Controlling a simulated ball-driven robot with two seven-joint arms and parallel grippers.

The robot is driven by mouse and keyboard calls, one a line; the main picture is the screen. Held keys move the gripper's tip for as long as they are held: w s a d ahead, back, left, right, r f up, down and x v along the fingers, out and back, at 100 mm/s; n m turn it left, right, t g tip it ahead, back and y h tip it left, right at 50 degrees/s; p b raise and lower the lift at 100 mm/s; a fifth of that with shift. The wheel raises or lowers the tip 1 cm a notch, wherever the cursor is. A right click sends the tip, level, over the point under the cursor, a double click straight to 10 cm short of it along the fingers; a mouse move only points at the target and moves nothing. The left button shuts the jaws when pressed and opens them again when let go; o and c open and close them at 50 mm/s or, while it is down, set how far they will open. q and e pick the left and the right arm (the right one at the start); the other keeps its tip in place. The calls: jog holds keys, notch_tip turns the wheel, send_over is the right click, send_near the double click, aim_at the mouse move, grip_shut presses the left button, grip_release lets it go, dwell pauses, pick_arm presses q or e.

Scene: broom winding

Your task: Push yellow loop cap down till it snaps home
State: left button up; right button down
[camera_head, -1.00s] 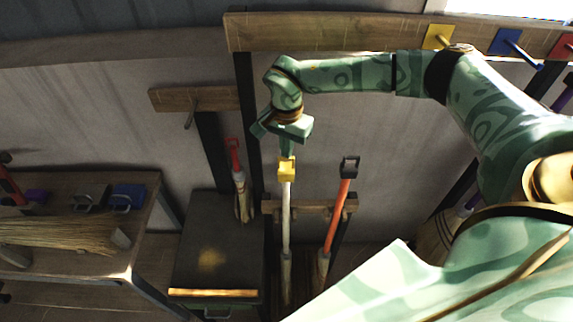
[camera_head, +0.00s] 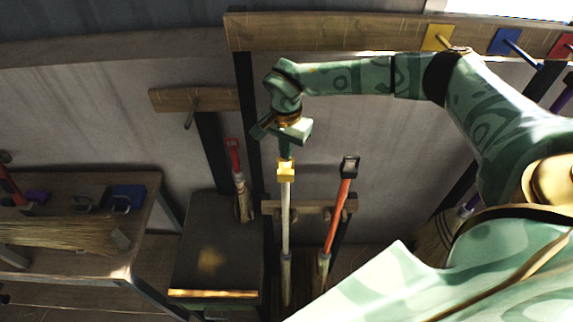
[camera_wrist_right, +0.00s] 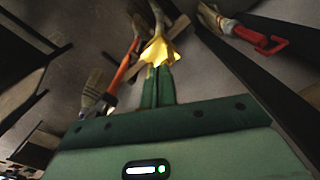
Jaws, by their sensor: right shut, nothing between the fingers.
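The yellow loop cap (camera_head: 286,170) sits on top of the upright white broom handle (camera_head: 285,215) in the head view. My right gripper (camera_head: 286,152) is directly above the cap, pointing down, with its shut fingertips touching or almost touching the cap's top. In the right wrist view the two green fingers (camera_wrist_right: 158,84) are together, and their tips meet the yellow cap (camera_wrist_right: 160,50). Nothing shows between the fingers. Whether the cap is fully seated on the handle cannot be told. My left gripper is not in view.
A red-capped brush (camera_head: 234,158) hangs left. A dark cabinet (camera_head: 215,250) and a workbench (camera_head: 150,195) with brooms stand further left. Coloured pegs line the top rail.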

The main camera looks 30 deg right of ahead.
jog(key=shift+s+f, duration=0.25)
notch_tip(320, 180, up, 8)
jog(key=p, duration=0.7)
jog(key=shift+w, duration=0.2)
